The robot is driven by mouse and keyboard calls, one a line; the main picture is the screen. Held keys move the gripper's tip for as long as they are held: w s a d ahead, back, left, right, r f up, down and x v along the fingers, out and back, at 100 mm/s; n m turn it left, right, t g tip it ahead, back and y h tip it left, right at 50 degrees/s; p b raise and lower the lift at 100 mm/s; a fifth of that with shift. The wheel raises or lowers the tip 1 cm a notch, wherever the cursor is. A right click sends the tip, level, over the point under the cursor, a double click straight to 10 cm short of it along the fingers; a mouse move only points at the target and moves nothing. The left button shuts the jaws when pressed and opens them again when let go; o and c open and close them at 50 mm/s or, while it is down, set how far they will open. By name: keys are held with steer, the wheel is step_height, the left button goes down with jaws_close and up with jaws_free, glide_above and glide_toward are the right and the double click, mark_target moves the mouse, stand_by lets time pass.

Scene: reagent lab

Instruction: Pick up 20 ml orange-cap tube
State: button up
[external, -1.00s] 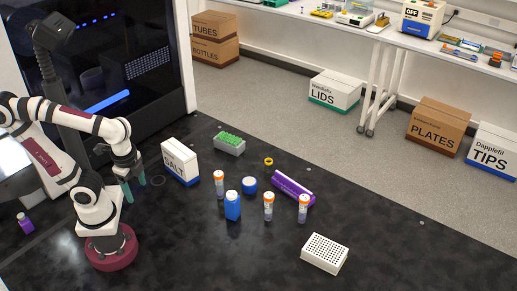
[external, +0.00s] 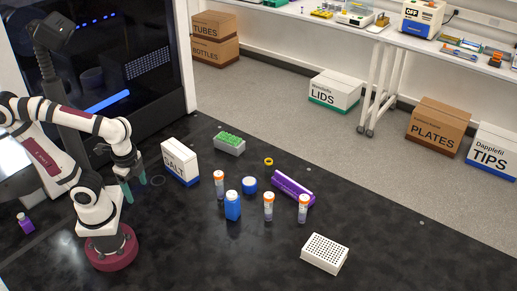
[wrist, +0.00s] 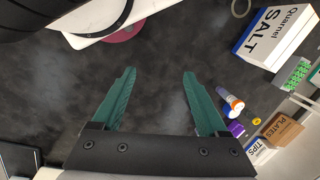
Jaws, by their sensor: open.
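Several tubes are candidates: three clear tubes with orange caps stand upright on the dark bench in the external view, a left one (external: 219,186), a middle one (external: 268,209) and a right one (external: 303,210). Volume marks are too small to read, so I cannot tell which is 20 ml. An orange cap (wrist: 237,105) also shows at the right of the wrist view. My gripper (external: 134,187) is open and empty above the bench, left of the tubes and well apart from them. Its two green fingers (wrist: 159,75) are spread over bare bench in the wrist view.
A salt box (external: 180,163) stands between my gripper and a green-topped rack (external: 229,146). A blue bottle (external: 232,207), a blue jar (external: 249,185), a purple rack (external: 293,188) and an orange ring (external: 268,161) surround the tubes. A white rack (external: 324,254) sits front right. The front bench is clear.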

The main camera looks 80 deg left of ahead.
steer(key=w+f+n+t+h, duration=0.15)
steer(key=w+f+t, duration=0.25)
steer(key=w, duration=0.8)
steer(key=w+f+n+t, duration=0.2)
steer(key=w+f+t, duration=0.15)
steer(key=w, duration=0.85)
steer(key=n+t+y, duration=0.2)
steer(key=n+t, duration=0.2)
steer(key=t, duration=0.2)
glide_toward(269, 198)
step_height(269, 198, down, 3)
steer(key=w+a, duration=0.2)
steer(key=w, duration=0.1)
steer(key=x, duration=0.7)
steer(key=shift+w+r, duration=0.1)
jaws_close()
steer(key=shift+r, duration=0.15)
